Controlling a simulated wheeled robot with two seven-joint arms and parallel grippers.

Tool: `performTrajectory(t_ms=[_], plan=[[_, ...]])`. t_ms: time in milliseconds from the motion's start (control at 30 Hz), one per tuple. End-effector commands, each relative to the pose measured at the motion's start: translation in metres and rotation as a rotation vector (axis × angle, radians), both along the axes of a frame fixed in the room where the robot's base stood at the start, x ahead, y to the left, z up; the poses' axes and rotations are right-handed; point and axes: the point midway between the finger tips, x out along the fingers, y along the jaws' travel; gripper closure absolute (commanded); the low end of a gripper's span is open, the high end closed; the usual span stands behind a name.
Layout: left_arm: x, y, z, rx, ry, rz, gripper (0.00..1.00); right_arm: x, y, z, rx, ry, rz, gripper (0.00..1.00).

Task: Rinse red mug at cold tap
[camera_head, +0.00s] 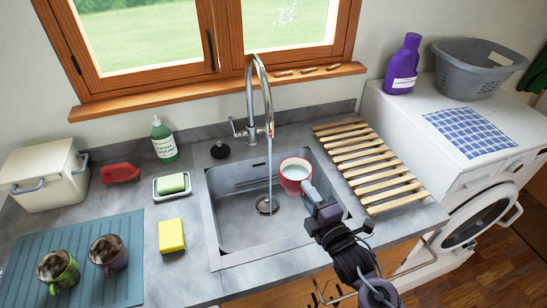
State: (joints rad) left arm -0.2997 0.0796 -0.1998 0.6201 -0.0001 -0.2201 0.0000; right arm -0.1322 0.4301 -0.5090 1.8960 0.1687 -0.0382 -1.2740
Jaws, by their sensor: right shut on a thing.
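The red mug (290,186) is held above the sink basin (235,230), its pale inside facing up. My right gripper (314,198) is shut on it from the front right side. The chrome tap (268,105) arches over the basin, and a thin stream of water (270,165) falls from its spout towards the drain (267,205). The mug is to the right of the stream and appears apart from it. A lever (234,128) sticks out at the tap's left. I cannot tell whether the mug holds anything. My left gripper is not in view.
A slatted wooden rack (368,163) lies right of the basin. Left are a yellow sponge (172,235), a soap dish with green soap (172,185), a green bottle (163,140) and a blue mat (125,285) with two dirty mugs (108,254). A black plug (219,150) sits behind.

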Motion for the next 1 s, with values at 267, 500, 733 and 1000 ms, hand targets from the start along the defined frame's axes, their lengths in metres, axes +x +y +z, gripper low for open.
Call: performTrajectory(t_ms=[267, 500, 733, 1000], plan=[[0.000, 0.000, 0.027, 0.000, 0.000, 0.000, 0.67, -0.018, -0.010, 0.022, 0.000, -0.003, 0.001, 1.00], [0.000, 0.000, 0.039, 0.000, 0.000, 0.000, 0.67, -0.029, -0.017, 0.030, 0.002, -0.004, 0.001, 1.00], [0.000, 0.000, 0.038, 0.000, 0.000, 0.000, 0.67, -0.030, -0.018, 0.030, 0.002, -0.005, 0.000, 1.00], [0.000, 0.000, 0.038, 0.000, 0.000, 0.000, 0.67, -0.030, -0.017, 0.030, 0.002, -0.005, 0.001, 1.00]])
